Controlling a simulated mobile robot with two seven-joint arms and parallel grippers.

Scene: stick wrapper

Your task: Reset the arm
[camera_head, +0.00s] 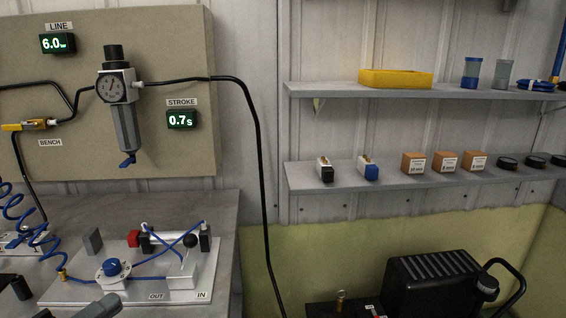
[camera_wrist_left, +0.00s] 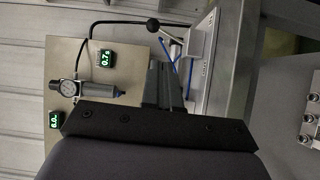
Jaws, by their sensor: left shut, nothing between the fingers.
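My left gripper (camera_head: 20,289) shows only in part, dark, at the lower left edge of the head view. In the left wrist view its dark fingers (camera_wrist_left: 165,82) are together, with nothing between them. A pale plate (camera_head: 135,285) on the bench bears a blue-knobbed round valve (camera_head: 113,267), a cylinder with a red end and a black ball lever (camera_head: 190,241). The lever also shows in the left wrist view (camera_wrist_left: 153,24), beyond the fingers.
A panel (camera_head: 185,60) holds a gauge regulator (camera_head: 117,88) and displays reading 6.0 and 0.7. A black hose (camera_head: 258,150) hangs beside the bench. Shelves (camera_head: 420,175) at right bear small boxes and a yellow tray (camera_head: 395,78). A black compressor (camera_head: 432,283) stands below.

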